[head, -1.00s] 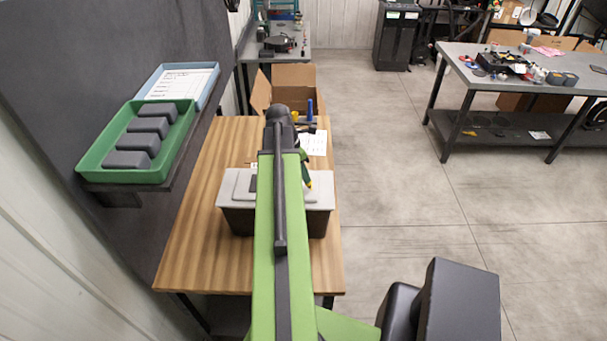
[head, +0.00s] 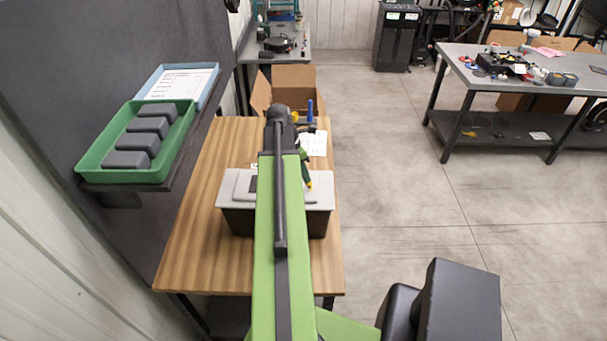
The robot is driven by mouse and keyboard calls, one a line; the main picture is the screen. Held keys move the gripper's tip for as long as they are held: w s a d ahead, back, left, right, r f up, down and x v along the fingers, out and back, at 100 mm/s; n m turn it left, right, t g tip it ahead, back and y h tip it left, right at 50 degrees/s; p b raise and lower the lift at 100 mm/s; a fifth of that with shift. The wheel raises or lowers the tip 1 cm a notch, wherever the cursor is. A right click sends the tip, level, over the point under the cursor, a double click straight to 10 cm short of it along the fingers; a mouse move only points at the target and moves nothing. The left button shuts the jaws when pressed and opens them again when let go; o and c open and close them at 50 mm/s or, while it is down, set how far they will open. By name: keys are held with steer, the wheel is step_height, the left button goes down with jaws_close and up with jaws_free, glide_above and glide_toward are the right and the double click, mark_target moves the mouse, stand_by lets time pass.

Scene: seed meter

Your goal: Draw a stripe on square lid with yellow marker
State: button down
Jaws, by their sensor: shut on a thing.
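The square lid (head: 317,196) is light grey and sits on a dark box on the wooden table. My arm crosses in front of it and hides its middle. My gripper (head: 306,174) shows only in part, to the right of my arm and over the right side of the lid. It is shut on a thin thing with a small yellow end, which looks like the yellow marker (head: 308,185). The marker points down at the lid. I cannot tell whether its tip touches the lid. No stripe can be made out on the visible part of the lid.
The wooden table (head: 195,235) is bare left of the box. Behind the box are a white sheet (head: 314,143), an open cardboard box (head: 293,76) and a blue upright item (head: 310,109). A green tray (head: 91,163) with dark blocks sits on the left shelf.

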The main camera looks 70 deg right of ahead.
steer(key=shift+w+d+f, duration=0.1)
steer(key=shift+w+d, duration=0.15)
steer(key=shift+d, duration=0.45)
stand_by(0.5)
steer(key=shift+w+d, duration=0.1)
steer(key=shift+d, duration=0.15)
steer(key=shift+w+d, duration=0.15)
steer(key=shift+d, duration=0.3)
stand_by(0.4)
steer(key=shift+w+d, duration=0.1)
steer(key=shift+d, duration=0.1)
steer(key=shift+d, duration=0.25)
stand_by(0.3)
step_height(320, 180, up, 6)
steer(key=p, duration=0.6)
